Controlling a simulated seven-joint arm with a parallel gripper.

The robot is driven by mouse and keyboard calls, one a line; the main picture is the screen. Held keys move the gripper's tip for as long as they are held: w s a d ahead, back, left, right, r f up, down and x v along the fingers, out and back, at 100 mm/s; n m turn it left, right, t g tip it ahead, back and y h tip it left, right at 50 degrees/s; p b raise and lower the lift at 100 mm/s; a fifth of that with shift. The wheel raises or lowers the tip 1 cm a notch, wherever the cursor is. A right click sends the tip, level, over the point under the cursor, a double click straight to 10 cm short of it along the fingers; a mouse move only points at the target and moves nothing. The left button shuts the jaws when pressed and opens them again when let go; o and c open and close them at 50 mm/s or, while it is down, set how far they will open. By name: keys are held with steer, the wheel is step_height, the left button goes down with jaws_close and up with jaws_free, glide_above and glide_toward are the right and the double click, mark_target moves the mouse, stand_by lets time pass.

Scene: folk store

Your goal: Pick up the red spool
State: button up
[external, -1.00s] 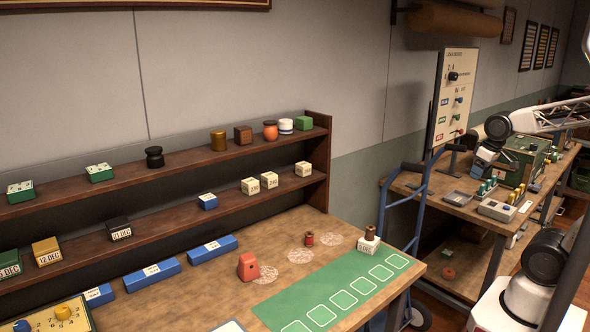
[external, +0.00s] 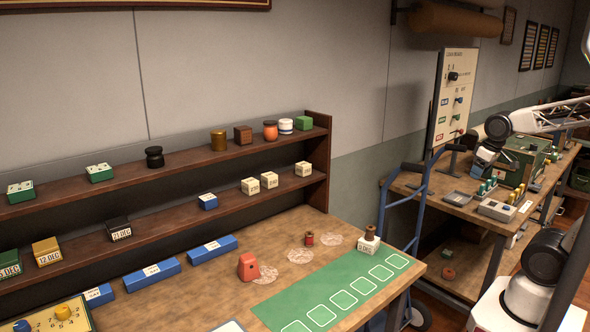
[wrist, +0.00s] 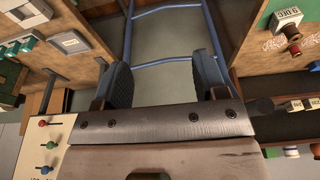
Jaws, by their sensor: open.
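The red spool (external: 309,239) stands upright on the wooden table, near a pale round mark, in the external view. It also shows small at the upper right of the wrist view (wrist: 296,51). A brown spool (external: 370,232) sits on a white block (external: 368,245) to its right. My gripper (wrist: 162,82) is open and empty in the wrist view, its two blue-grey fingers wide apart over the gap between the tables. In the external view my gripper (external: 486,157) is far right of the red spool, near the other bench; its fingertips are hard to make out.
A blue hand truck (external: 417,205) stands between the tables. A red block (external: 248,267) and a green mat (external: 320,290) lie near the red spool. The dark shelf (external: 230,225) behind holds several small blocks. The right bench (external: 410,185) carries a panel and boxes.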

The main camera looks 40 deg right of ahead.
steer(key=w+v, duration=0.1)
steer(key=v, duration=0.4)
steer(key=w+a+m+y, duration=0.2)
steer(key=w+a, duration=0.3)
steer(key=w+a+r+m+y, duration=0.1)
steer(key=w+a+m+y, duration=0.1)
steer(key=w+a, duration=0.3)
steer(key=w+a+r+m+y, duration=0.1)
steer(key=w+a+m+y, duration=0.1)
steer(key=w+a, duration=0.3)
steer(key=shift+w+a+r+m+y, duration=0.1)
steer(key=shift+a+r+m+y, duration=0.1)
steer(key=shift+a, duration=0.2)
steer(key=shift+a+r+m+y, duration=0.1)
steer(key=shift+a+m, duration=0.1)
steer(key=shift+a, duration=0.2)
steer(key=w+a+m+y, duration=0.4)
steer(key=w+a+m, duration=0.2)
steer(key=w+a, duration=0.5)
steer(key=m+t+y, duration=0.1)
steer(key=m+y, duration=0.1)
steer(key=m, duration=0.6)
glide_above(312, 233)
steer(key=s+d, duration=0.2)
steer(key=d, duration=0.3)
step_height(312, 233, down, 2)
steer(key=shift+m+t+y, duration=0.3)
steer(key=f, duration=2.6)
steer(key=shift+w+a+f, duration=0.3)
steer(key=shift+a, duration=0.1)
